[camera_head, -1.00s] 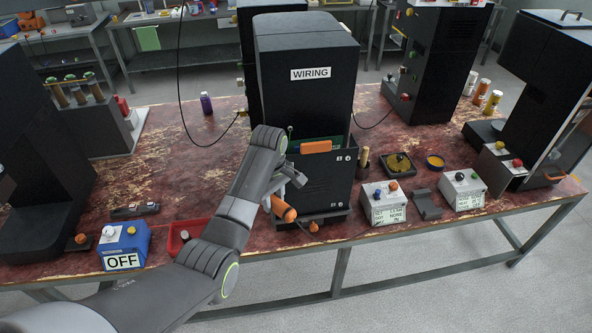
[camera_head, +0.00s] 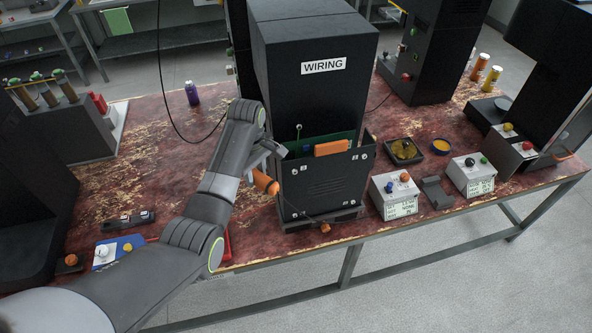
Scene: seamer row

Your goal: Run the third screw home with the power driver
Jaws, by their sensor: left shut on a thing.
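The black machine marked WIRING (camera_head: 312,95) stands mid-table. A dark front panel (camera_head: 325,183) covers its lower part, with several small pale screw heads near its corners. I cannot tell which one is the third or how deep each sits. My left gripper (camera_head: 266,160) is at the panel's left side, shut on the orange power driver (camera_head: 264,182). The driver's body hangs below the jaws; its tip is not clear. The driver appears apart from the screw heads. My right gripper is out of view.
An orange block (camera_head: 332,147) and green board show above the panel's top edge. An orange knob (camera_head: 325,228) is at its foot. Grey control boxes (camera_head: 396,194) stand to the right.

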